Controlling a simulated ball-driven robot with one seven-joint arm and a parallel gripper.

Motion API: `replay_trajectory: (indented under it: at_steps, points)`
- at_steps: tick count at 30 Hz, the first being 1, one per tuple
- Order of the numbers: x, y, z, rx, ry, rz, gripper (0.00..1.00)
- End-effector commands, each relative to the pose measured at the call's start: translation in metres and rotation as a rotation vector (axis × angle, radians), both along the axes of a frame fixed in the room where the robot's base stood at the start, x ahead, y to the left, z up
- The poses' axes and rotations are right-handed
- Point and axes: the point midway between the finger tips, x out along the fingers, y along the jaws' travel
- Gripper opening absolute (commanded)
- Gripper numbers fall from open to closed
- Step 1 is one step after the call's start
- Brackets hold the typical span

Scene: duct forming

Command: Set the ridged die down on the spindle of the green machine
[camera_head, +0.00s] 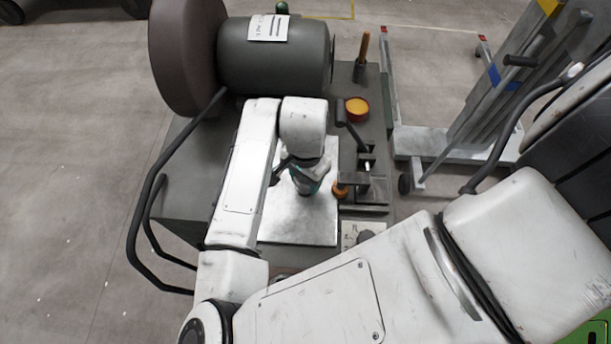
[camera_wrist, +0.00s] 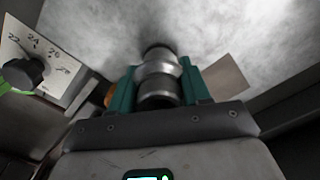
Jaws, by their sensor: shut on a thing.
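The ridged die (camera_wrist: 160,68) is a grey metal cylinder with ring-like steps and a dark end. In the wrist view it sits between the two teal fingers of my gripper (camera_wrist: 160,86), which are shut on it. In the head view my gripper (camera_head: 305,182) is over a bright metal plate (camera_head: 300,228) on a grey bench machine, and my arm covers much of it. Whether the die touches the plate cannot be told. A bright green piece (camera_head: 596,332) shows at the bottom right corner; I cannot tell whether it is the green machine. No spindle can be made out.
A large grey-green motor drum (camera_head: 275,58) with a brown wheel (camera_head: 185,60) stands at the back. An orange cup (camera_head: 357,109) and a clamp (camera_head: 365,190) are right of the plate. A numbered dial (camera_wrist: 28,74) is at left in the wrist view. A wheeled frame (camera_head: 425,140) stands right.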

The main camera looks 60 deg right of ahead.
Motion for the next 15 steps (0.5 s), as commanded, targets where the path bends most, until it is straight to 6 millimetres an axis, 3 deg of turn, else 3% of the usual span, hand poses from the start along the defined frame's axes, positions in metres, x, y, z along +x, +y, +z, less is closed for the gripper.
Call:
replay_trajectory:
  at_steps: [11,12,15]
  points:
    - [0.0001,-0.0001,-0.0060,0.000,0.000,0.000,0.00]
    - [0.0001,-0.0001,-0.0051,0.000,0.000,0.000,0.51]
    - [0.0001,0.0000,-0.0052,0.000,0.000,0.000,0.60]
